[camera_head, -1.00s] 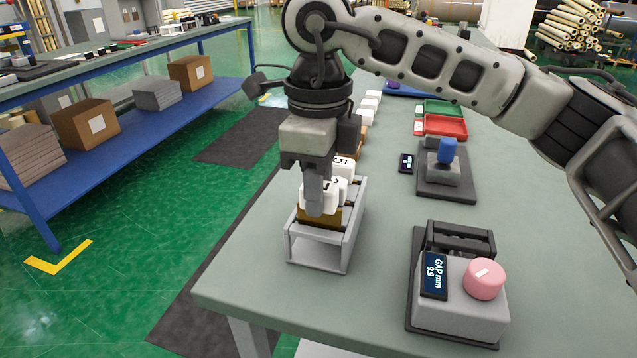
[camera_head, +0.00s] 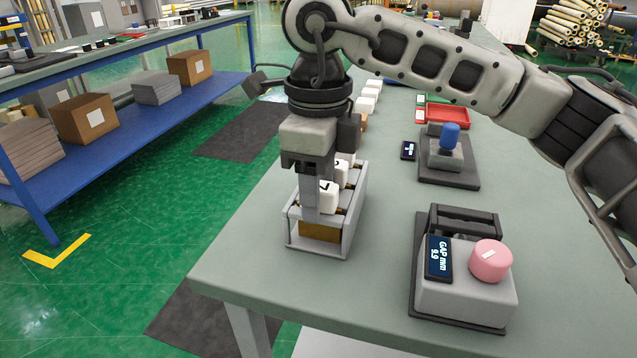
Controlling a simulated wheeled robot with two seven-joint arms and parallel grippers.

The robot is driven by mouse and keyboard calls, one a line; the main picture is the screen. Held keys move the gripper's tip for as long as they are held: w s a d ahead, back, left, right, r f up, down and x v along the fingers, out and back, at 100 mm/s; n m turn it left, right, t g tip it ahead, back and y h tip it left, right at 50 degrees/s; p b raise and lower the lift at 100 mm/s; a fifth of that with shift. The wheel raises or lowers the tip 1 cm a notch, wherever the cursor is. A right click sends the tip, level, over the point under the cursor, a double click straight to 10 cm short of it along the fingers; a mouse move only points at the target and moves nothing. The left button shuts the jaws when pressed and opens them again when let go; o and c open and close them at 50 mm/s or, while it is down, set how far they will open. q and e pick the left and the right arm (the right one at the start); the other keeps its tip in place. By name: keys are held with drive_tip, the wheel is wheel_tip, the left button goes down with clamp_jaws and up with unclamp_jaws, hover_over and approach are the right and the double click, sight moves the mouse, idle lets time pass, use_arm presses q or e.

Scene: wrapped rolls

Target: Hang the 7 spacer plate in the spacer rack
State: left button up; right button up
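The 7 spacer plate, with a white tab (camera_head: 328,197) marked 7 and a brown plate below (camera_head: 320,233), stands at the front of the grey spacer rack (camera_head: 347,240). The brown part sits low between the rack's side walls. My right gripper (camera_head: 312,196) points down at the tab. Its near finger covers the tab's left part. The far finger is hidden, so I cannot tell whether it grips the tab. More white-tabbed plates (camera_head: 341,172) stand behind it in the rack. My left gripper is out of view.
A gap gauge (camera_head: 465,285) with a pink knob and a display reading 9.9 stands at right. A device with a blue knob (camera_head: 449,160) and a red tray (camera_head: 448,117) lie farther back. The bench between rack and gauge is clear.

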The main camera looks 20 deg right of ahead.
drive_tip(key=shift+r, duration=0.8)
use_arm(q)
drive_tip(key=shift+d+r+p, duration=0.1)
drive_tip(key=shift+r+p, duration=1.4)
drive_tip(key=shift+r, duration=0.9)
use_arm(e)
wheel_tip(320, 180, up, 14)
drive_tip(key=shift+r, duration=0.2)
